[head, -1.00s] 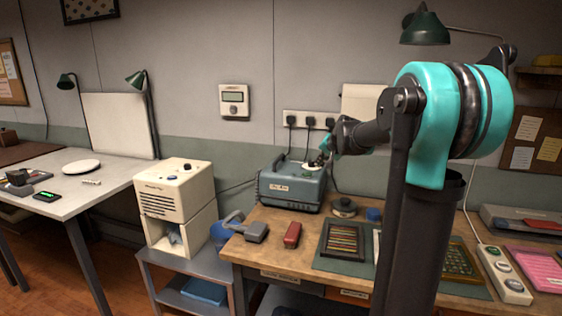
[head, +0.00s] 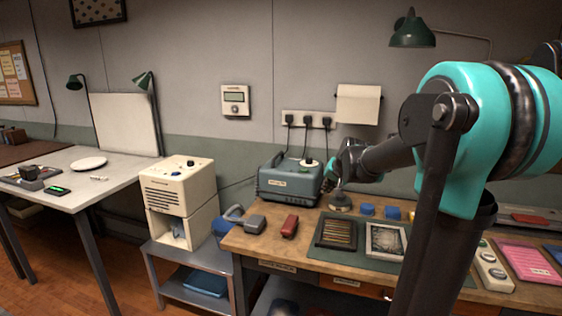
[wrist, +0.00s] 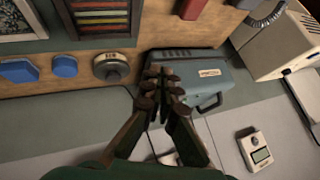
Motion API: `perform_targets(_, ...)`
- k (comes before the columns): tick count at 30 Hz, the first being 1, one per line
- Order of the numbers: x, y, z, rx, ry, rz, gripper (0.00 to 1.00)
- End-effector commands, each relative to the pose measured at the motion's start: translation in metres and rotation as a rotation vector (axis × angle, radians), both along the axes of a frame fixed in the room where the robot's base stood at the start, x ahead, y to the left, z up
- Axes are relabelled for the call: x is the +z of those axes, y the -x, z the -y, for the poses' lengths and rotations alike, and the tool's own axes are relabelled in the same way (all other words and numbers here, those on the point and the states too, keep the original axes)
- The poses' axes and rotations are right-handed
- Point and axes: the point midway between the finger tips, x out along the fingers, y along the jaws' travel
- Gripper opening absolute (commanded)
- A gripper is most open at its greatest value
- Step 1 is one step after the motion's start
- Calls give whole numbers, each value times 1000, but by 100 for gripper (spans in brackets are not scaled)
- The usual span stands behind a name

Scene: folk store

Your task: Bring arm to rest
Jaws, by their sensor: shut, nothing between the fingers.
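My gripper (wrist: 163,75) is shut and empty in the wrist view, in front of the blue-grey box device (wrist: 205,75) on the wooden bench. In the head view my gripper (head: 333,172) is small and dark, by the right side of that blue-grey device (head: 290,182). My teal and black arm reaches in from the right of the head view, bent and held above the bench. I cannot tell whether the fingertips touch the device.
The wooden bench (head: 262,243) holds a red stapler-like object (head: 290,226), a tray of coloured sticks (head: 337,232), a framed picture (head: 386,240) and blue caps (head: 367,209). A cream machine (head: 178,187) stands left on a grey stand. A green lamp (head: 412,30) hangs above.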

Motion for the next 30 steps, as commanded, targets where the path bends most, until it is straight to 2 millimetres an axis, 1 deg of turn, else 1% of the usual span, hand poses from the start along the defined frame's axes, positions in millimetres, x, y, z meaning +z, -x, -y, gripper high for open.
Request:
perform_targets(1,-10,16,0,14,20,-11,0)
perform_targets(2,-15,26,1,22,31,-19,0)
perform_targets(5,-38,64,2,57,79,-49,0)
perform_targets(8,-70,116,5,102,138,-90,0)
perform_targets(9,-84,140,7,121,166,-108,0)
perform_targets(11,-105,175,10,152,207,-137,0)
perform_targets(12,-118,197,13,170,232,-155,0)
perform_targets(15,-147,246,19,211,286,-196,0)
perform_targets(18,-168,282,24,240,325,-227,0)
perform_targets(20,-176,296,26,250,340,-240,0)
perform_targets(21,-179,300,26,253,344,-243,0)
perform_targets(30,-179,300,26,253,344,-243,0)
